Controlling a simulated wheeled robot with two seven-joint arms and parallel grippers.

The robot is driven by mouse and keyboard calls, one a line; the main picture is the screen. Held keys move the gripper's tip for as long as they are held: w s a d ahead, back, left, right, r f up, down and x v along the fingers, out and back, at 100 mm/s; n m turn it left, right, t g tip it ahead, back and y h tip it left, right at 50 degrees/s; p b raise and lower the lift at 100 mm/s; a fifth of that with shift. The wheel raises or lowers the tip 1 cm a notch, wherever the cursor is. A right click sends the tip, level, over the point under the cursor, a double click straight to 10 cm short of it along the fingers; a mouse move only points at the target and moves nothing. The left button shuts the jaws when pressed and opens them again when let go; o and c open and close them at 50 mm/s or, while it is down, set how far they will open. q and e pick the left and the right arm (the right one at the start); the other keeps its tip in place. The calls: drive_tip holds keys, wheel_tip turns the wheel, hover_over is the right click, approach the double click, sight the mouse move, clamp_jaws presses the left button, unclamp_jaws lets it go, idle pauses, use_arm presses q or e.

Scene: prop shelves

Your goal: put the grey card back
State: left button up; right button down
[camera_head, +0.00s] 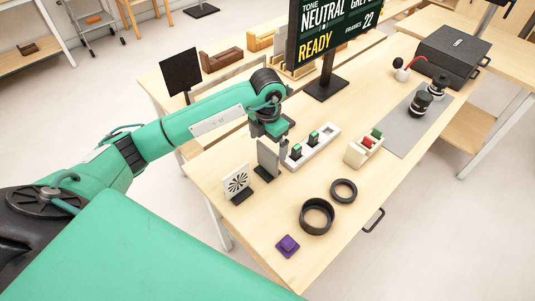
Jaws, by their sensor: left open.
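The grey card (267,157) stands upright in a small dark base near the left part of the table. Beside it, to its left, a white card with a black star pattern (237,182) stands in its own dark base. My left gripper (274,135) points down at the top edge of the grey card and is open. Its fingers are small and partly hidden, so I cannot tell whether they touch the card. My right gripper is not in view.
A white tray (329,131) with dark, green-topped items lies right of the grey card. A box with red and green items (356,153) and a black monitor stand (325,87) are on the table.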

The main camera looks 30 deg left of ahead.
use_arm(q)
wheel_tip(320, 180, up, 6)
drive_tip(key=shift+r+b, duration=0.15)
drive_tip(key=shift+b, duration=0.4)
